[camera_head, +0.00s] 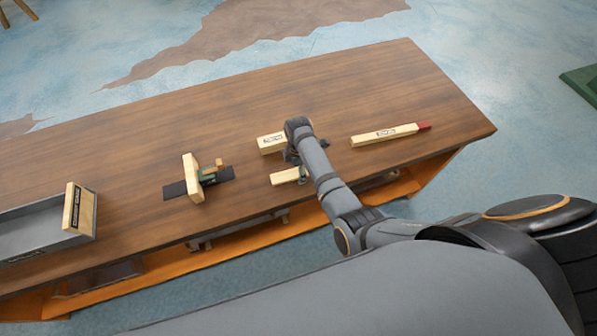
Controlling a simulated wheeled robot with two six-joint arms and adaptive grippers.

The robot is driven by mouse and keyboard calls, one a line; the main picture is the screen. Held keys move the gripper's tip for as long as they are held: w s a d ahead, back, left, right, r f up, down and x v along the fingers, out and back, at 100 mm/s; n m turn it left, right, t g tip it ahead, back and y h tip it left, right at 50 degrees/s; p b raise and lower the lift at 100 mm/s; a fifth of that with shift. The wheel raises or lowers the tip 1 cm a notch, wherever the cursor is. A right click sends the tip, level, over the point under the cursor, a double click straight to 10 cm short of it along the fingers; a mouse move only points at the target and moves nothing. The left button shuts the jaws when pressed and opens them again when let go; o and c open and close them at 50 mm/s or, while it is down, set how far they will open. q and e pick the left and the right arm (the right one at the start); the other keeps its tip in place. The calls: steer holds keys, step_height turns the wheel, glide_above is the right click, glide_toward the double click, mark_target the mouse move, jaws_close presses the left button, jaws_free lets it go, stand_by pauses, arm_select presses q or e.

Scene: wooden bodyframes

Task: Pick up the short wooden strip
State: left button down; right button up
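A short light wooden piece (284,177) lies on the brown table near its front edge. A second light wooden block with a dark label (271,143) lies just behind it. I cannot tell for sure which of them is the short strip. My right gripper (296,168) points down between and beside these two pieces, at their right ends. The wrist and arm hide most of its fingers, so its opening and any contact are unclear. My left gripper is out of view.
A longer wooden strip with a red end (385,135) lies to the right. An upright wooden block (193,178) stands by a small green fixture on a black mat (174,190). The table's back is clear.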

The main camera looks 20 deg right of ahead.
steer(key=shift+f, duration=0.15)
steer(key=shift+c, duration=0.3)
steer(key=c, duration=1.2)
